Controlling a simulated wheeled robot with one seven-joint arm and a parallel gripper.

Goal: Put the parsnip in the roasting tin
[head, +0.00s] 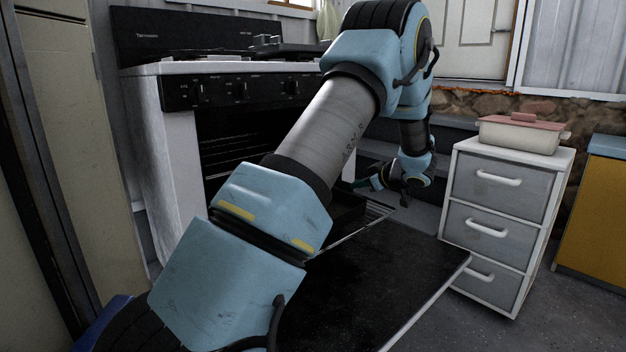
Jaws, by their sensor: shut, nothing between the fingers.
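A dark roasting tin (346,207) sits on the pulled-out oven rack (378,211), mostly hidden behind my arm. My gripper (364,184) is at the oven mouth, just above and beside the right end of the tin. It is small and dark in this view, and it is shut with nothing visible in it. I cannot tell whether it touches the tin. I see no parsnip; the inside of the tin is hidden by its wall and my arm.
The oven (238,128) stands with its door (390,270) folded down flat in front. A white drawer cabinet (548,205) to the right carries a cream dish with a pink lid (521,133). A yellow cabinet (592,215) stands at far right. Grey floor shows between the cabinets.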

